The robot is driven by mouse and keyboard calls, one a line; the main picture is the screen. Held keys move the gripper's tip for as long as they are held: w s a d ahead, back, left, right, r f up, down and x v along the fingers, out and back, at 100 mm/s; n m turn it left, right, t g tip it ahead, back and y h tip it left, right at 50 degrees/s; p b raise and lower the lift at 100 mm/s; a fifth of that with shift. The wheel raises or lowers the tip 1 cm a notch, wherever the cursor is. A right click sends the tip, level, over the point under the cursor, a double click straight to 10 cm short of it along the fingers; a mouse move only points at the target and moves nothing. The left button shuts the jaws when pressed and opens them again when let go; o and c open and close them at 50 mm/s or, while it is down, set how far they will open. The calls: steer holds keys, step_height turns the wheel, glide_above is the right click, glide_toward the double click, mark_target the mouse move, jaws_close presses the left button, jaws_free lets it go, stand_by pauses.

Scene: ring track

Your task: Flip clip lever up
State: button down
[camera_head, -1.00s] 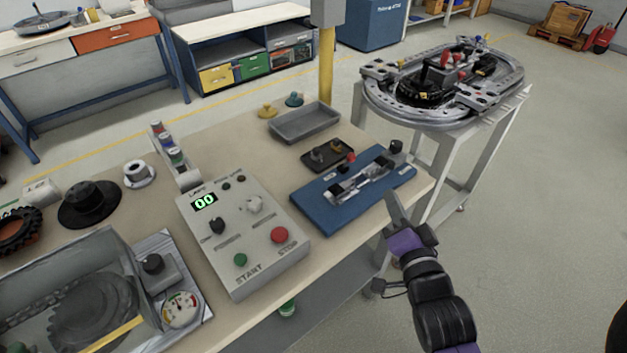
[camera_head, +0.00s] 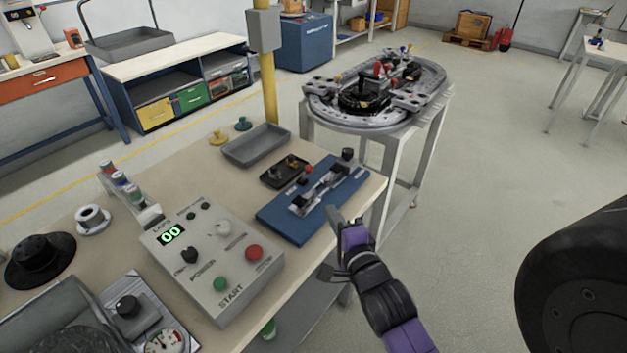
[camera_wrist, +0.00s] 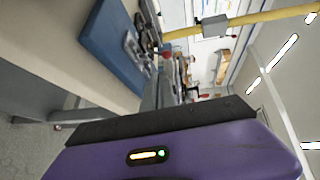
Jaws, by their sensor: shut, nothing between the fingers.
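A blue board (camera_head: 285,222) lies near the right end of the workbench, with a grey metal clip mechanism (camera_head: 325,186) and a dark knob (camera_head: 347,154) at its far right end. I cannot tell which part is the clip lever. My gripper (camera_head: 333,212) is shut and empty, just off the front right edge of the board, not visibly touching it. In the wrist view the blue board (camera_wrist: 110,45) shows at upper left, beyond my gripper (camera_wrist: 163,92), with the mechanism partly seen at its edge.
A grey control box (camera_head: 215,255) reading 00 stands left of the board. A small black tray (camera_head: 284,171) and a grey tray (camera_head: 257,146) lie behind it. The ring track (camera_head: 375,88) stands on its own table at the back. Open floor lies to the right.

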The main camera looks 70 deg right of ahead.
mark_target(309, 172)
steer(key=p+x, duration=0.1)
steer(key=x, duration=0.3)
steer(key=p+x, duration=0.1)
steer(key=x, duration=0.4)
steer(key=r+p+x, duration=0.1)
steer(key=x, duration=0.3)
steer(key=shift+w+d, duration=0.3)
steer(key=shift+d, duration=0.1)
steer(key=shift+r, duration=0.1)
steer(key=shift+w+r+p, duration=0.1)
steer(key=shift+r+p, duration=0.1)
steer(key=shift+p, duration=0.5)
